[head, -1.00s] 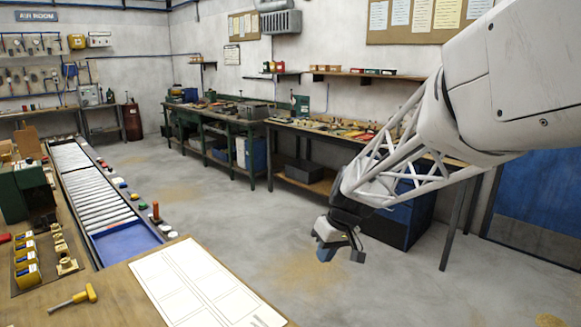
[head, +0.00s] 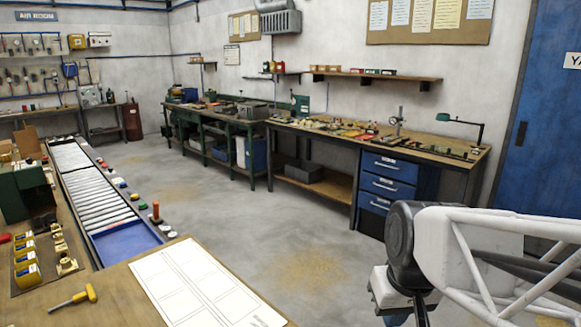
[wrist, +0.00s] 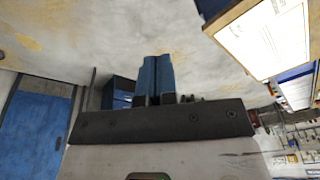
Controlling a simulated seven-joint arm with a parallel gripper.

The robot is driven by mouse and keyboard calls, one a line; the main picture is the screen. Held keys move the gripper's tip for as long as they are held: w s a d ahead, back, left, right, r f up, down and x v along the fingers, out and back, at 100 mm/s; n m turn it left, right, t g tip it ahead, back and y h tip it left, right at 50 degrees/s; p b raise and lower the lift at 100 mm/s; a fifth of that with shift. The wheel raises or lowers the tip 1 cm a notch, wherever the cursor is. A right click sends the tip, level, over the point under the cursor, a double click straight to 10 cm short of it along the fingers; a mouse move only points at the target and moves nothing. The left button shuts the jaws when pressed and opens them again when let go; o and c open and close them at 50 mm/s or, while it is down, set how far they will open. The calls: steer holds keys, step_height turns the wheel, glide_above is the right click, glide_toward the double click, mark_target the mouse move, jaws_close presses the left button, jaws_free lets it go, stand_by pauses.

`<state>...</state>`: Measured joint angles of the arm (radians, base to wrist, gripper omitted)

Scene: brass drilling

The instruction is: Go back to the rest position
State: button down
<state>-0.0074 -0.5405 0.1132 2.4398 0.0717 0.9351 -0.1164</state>
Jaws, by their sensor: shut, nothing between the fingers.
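My gripper (wrist: 157,65) shows in the wrist view with its two blue fingers side by side and touching, nothing between them. In the head view my arm reaches in from the lower right, over the open floor to the right of the workbench (head: 105,295). The black wrist joint shows there, with part of the gripper below it cut off by the bottom edge. The gripper is clear of the bench and touches nothing that I can see.
A blue drawer cabinet (head: 388,182) stands under the back bench. The concrete floor (head: 235,215) between is free.

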steer(key=shift+m+h, duration=0.5)
steer(key=shift+m, duration=0.1)
steer(key=s, duration=0.1)
steer(key=s+d, duration=0.1)
steer(key=s, duration=0.3)
steer(key=shift+s+d+f, duration=0.25)
steer(key=shift+d+f, duration=0.05)
steer(key=shift+d, duration=0.05)
